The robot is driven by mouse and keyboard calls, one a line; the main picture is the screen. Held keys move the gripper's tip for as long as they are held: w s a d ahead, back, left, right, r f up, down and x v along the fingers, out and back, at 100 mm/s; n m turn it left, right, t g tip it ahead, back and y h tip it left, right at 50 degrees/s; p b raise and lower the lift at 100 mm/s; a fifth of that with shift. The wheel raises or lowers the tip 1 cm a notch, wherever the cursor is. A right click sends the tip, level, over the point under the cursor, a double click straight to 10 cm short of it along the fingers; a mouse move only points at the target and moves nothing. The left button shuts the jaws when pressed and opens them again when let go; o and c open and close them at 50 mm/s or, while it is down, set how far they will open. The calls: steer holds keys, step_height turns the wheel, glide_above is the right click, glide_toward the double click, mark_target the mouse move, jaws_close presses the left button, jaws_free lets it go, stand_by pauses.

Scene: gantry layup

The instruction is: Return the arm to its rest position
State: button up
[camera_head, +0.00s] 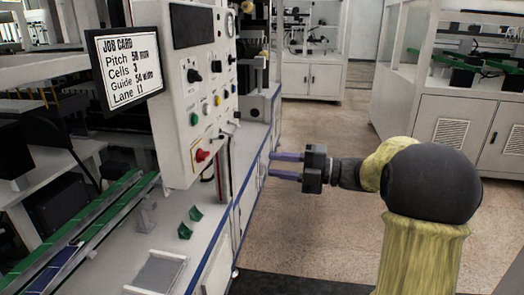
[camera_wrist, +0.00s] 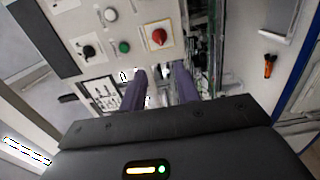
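My gripper (camera_head: 272,165) is at the middle of the head view, in front of the control panel side of the machine. Its two purple fingers are apart with nothing between them. My arm reaches in from the right with a yellow sleeve and dark joint. In the wrist view the fingers (camera_wrist: 160,85) point toward the control panel (camera_wrist: 120,35), with a gap between them. The panel (camera_head: 205,110) carries dark dials, coloured buttons and a red knob (camera_head: 203,156). The red knob also shows in the wrist view (camera_wrist: 159,37).
A job card screen (camera_head: 127,65) hangs left of the panel. Green rails (camera_head: 90,225) run at the left. White cabinets (camera_head: 455,125) stand at right; the floor between is clear.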

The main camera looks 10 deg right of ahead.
steer(key=w+f+m+t+h, duration=0.2)
steer(key=w+m+t+h, duration=0.4)
steer(key=m, duration=0.3)
steer(key=s+d+f+m+h, duration=0.3)
steer(key=f+m+h, duration=0.5)
steer(key=m, duration=0.3)
steer(key=s+f+m+g+h, duration=0.1)
steer(key=s+f+m+g, duration=0.3)
steer(key=s, duration=0.4)
steer(key=s+a+f+m+g+h, duration=0.1)
steer(key=s+f+m+g, duration=0.2)
steer(key=s+f, duration=0.3)
steer(key=s+f+m+g+h, duration=0.1)
steer(key=s+f+m+g, duration=0.25)
steer(key=s, duration=0.55)
steer(key=w+p+v, duration=0.2)
steer(key=p+v, duration=1)
steer(key=p, duration=0.1)
steer(key=w+d+p+v, duration=0.1)
steer(key=w+p+v, duration=0.1)
steer(key=p+v, duration=1.1)
steer(key=shift+a+r+m, duration=0.35)
steer(key=shift+r+m, duration=0.05)
steer(key=shift+m, duration=0.05)
